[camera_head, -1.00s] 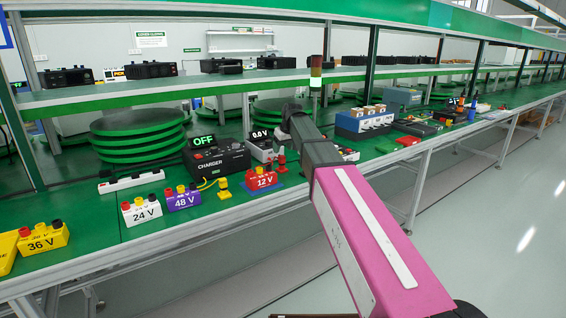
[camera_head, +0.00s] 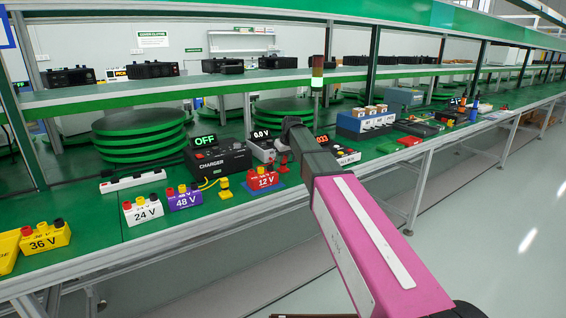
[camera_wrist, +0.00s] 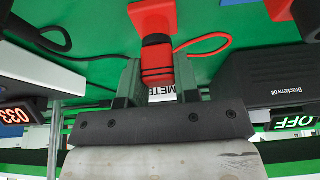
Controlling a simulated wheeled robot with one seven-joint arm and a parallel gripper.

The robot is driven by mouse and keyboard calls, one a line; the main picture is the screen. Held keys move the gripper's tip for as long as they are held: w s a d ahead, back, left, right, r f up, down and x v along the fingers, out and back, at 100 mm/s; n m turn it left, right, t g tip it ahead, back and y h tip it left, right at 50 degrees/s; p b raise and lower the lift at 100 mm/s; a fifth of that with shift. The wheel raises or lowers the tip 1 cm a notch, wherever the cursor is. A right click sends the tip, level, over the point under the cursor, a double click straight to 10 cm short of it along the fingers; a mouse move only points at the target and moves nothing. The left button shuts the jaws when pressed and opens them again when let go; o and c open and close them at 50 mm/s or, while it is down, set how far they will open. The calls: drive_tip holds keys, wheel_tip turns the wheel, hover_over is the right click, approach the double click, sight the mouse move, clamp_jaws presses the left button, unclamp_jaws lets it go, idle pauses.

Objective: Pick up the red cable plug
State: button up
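The red cable plug (camera_wrist: 157,62), a red cylinder with dark bands, stands on a red square base (camera_wrist: 153,17) on the green surface in the wrist view. Its red cable loops to the right. My gripper (camera_wrist: 157,72) has one finger on each side of the plug. I cannot tell whether the fingers touch it or stand slightly apart. In the head view the red base (camera_head: 283,167) shows just left of my arm, near the 12 V block; my fingers are not clear there.
The black charger (camera_head: 217,160), its display reading OFF, and a meter reading 0.0 V (camera_head: 262,148) stand close by. The 12 V block (camera_head: 263,180) and a yellow plug (camera_head: 224,188) are nearer the front edge. A shelf (camera_head: 240,79) runs above the bench.

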idle(0.3)
drive_tip(key=shift+r, duration=0.5)
drive_tip(key=r, duration=0.3)
drive_tip(key=shift+s+a+r, duration=0.2)
drive_tip(key=shift+s+r, duration=0.05)
drive_tip(key=shift+r, duration=0.05)
drive_tip(key=s+a+r, duration=0.6)
drive_tip(key=s+a, duration=0.1)
drive_tip(key=shift+s+a+r, duration=0.25)
drive_tip(key=shift+s+a, duration=0.15)
drive_tip(key=shift+f, duration=0.2)
drive_tip(key=shift+s+a+f, duration=0.7)
drive_tip(key=shift+s+f, duration=0.05)
drive_tip(key=shift+s, duration=0.25)
drive_tip(key=shift+s+a+f, duration=0.65)
drive_tip(key=shift+s+f, duration=0.15)
drive_tip(key=shift+s, duration=0.2)
drive_tip(key=shift+s+a+f, duration=0.7)
drive_tip(key=shift+s+f, duration=0.05)
drive_tip(key=shift+s, duration=0.25)
drive_tip(key=shift+f, duration=1.05)
idle(1.2)
